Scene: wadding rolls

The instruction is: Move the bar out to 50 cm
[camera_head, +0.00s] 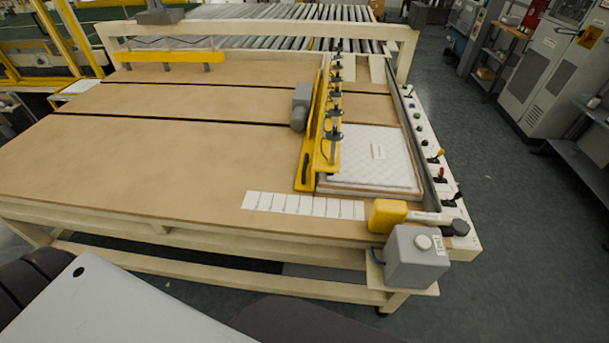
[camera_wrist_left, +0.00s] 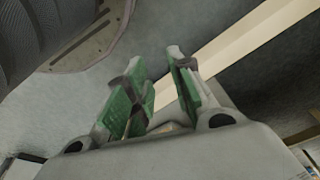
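The yellow bar (camera_head: 314,130) runs front to back across the wooden table (camera_head: 170,150), with a grey motor-like box (camera_head: 301,105) on its left side. Its front end is just behind the middle of a row of white scale labels (camera_head: 303,206); their numbers are too small to read. A quilted white pad (camera_head: 372,158) lies right of the bar. My left gripper (camera_wrist_left: 158,88) shows in the left wrist view, with green-padded fingers apart and nothing between them. It is over the floor by a pale beam, away from the bar. My right gripper is not seen.
Levers and buttons line the right rail (camera_head: 437,175). Rollers (camera_head: 290,14) lie behind. The tabletop left of the bar is clear.

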